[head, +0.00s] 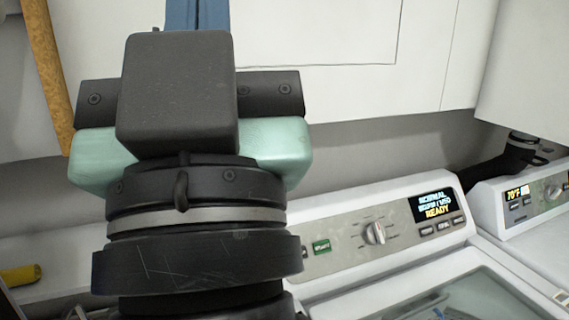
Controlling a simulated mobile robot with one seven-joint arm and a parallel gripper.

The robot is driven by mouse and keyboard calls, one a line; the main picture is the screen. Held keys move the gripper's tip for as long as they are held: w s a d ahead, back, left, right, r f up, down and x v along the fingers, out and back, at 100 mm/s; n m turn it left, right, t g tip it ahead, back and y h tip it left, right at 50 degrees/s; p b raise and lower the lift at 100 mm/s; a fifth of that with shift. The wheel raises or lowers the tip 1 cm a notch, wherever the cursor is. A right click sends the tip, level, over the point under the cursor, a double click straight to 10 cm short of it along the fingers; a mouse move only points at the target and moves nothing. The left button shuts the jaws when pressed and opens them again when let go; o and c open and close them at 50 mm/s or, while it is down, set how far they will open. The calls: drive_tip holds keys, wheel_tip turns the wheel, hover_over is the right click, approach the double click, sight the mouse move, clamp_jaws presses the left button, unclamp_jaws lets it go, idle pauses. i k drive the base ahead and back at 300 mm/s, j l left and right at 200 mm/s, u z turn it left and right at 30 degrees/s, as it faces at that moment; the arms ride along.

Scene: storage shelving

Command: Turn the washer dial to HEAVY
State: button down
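The washer dial (376,232) is a round silver knob on the grey control panel of the white washer (455,290). Its ridge stands close to upright, and small marks surround it. The display (436,207) to its right reads "NORMAL" on top and "READY" at the bottom; the middle line is hard to read. My gripper (190,95) shows from behind as a black and pale green body, up and left of the dial and apart from it. Its fingertips are hidden, so I cannot tell whether it is open.
White cabinets (330,30) hang above the washer. A second machine (530,195) with its own display and dial stands at the right. A wooden post (46,70) is at the left edge. A yellow object (20,276) lies at the lower left. Space before the dial looks clear.

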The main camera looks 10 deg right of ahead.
sight(375, 234)
drive_tip(key=k+l+u, duration=0.1)
drive_tip(key=k+l, duration=0.4)
drive_tip(key=l+u, duration=0.3)
drive_tip(key=l, duration=0.7)
drive_tip(key=l+u, duration=0.3)
drive_tip(key=l, duration=0.7)
drive_tip(key=i+l, duration=0.15)
drive_tip(key=i+u, duration=0.05)
drive_tip(key=i, duration=0.05)
